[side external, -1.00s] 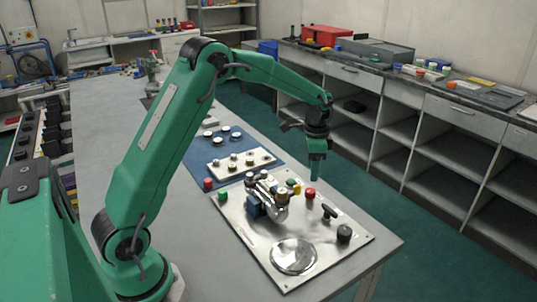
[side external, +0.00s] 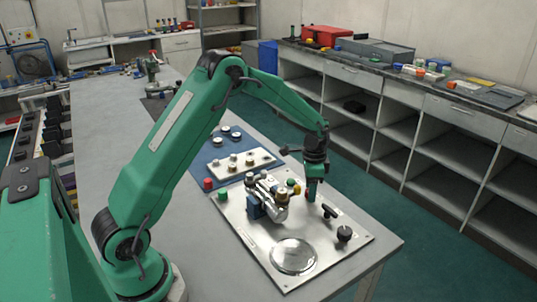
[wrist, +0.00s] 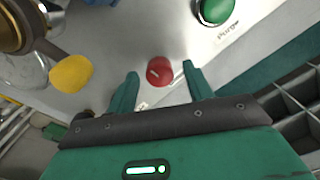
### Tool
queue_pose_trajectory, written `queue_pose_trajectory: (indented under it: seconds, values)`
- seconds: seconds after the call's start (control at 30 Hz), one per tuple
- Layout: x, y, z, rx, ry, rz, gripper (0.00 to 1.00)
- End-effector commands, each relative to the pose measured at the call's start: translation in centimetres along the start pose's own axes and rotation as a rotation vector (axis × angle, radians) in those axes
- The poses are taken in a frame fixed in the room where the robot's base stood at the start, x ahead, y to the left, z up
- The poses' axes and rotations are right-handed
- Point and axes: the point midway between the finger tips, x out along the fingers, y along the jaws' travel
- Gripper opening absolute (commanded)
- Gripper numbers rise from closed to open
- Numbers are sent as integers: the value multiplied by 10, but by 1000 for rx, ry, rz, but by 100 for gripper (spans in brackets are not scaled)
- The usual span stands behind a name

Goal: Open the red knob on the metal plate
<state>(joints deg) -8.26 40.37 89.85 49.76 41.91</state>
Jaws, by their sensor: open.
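The red knob (wrist: 159,71) with a pale mark on its top sits on the metal plate (side external: 336,263). My gripper (wrist: 160,74) is open, and its two green fingertips lie on either side of the red knob in the wrist view. I cannot tell whether either finger touches it. In the side view my gripper (side external: 311,195) points down over the right edge of the plate and hides that knob. A second red knob (side external: 208,183) stands by the plate's far left corner.
A green button (wrist: 215,10) labelled Purge and a yellow knob (wrist: 71,73) flank the red knob. A shiny valve assembly (side external: 268,200) stands left of my gripper. A black T-handle (side external: 329,211) and a black knob (side external: 344,234) are nearer the front.

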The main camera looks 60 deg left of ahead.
Motion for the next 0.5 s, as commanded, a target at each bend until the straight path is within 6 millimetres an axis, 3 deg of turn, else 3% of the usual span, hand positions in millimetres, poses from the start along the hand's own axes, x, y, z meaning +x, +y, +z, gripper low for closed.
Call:
queue_pose_trajectory:
  seconds: [0.13, 0.37, 0.5]
  values:
    - [0, 0, 0, 0, 0, 0, 49]
    - [0, 0, 0, 0, 0, 0, 7]
    - [0, 0, 0, -2, 0, 0, 7]
